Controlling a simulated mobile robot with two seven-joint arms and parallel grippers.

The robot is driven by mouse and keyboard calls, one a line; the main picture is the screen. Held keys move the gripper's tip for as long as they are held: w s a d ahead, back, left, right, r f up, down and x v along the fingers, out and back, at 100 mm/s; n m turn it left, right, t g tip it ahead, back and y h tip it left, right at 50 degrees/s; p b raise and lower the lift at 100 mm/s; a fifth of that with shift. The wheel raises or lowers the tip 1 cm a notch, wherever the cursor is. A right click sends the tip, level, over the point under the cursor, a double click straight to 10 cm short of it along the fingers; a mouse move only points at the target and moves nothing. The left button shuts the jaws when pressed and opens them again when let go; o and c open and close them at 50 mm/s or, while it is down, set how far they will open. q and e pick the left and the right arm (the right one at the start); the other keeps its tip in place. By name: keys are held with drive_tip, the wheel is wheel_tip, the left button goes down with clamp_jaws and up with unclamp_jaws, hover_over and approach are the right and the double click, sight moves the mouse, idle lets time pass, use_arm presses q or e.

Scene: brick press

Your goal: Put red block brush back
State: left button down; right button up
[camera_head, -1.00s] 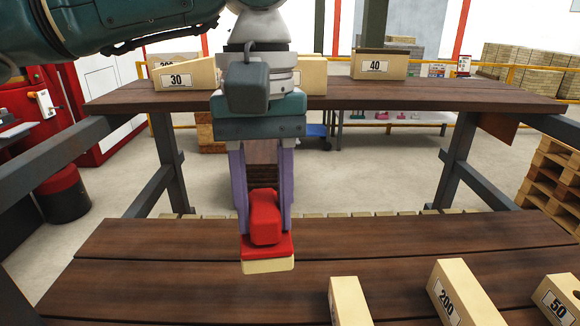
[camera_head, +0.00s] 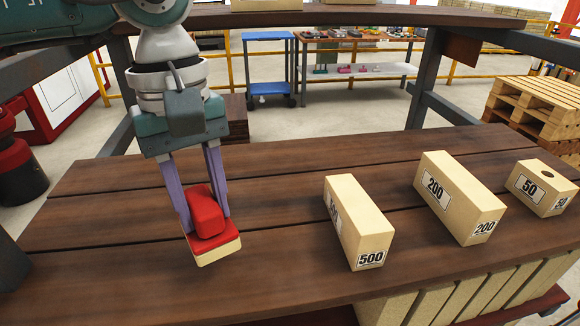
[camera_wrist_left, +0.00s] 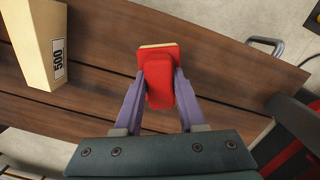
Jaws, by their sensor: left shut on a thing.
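The red block brush (camera_head: 208,215) has a red handle, a red plate and a pale bristle pad underneath. My left gripper (camera_head: 203,201) points down with its purple fingers on both sides of the handle and is shut on it. The brush is over the left part of the wooden table (camera_head: 110,262); I cannot tell whether its pad touches the boards. In the left wrist view the brush (camera_wrist_left: 160,80) sits between the fingertips, its pale edge facing the far side. My right gripper is not in view.
To the right stand pale blocks marked 500 (camera_head: 358,222), 200 (camera_head: 459,198) and 50 (camera_head: 541,188). An upper wooden shelf (camera_head: 350,16) runs across the back. The boards between the brush and the 500 block are clear.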

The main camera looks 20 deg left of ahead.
sight(209, 233)
use_arm(q)
wheel_tip(209, 233, down, 5)
drive_tip(key=b, duration=0.2)
drive_tip(key=shift+b, duration=0.4)
drive_tip(key=shift+r, duration=0.1)
drive_tip(key=c, duration=0.5)
unclamp_jaws()
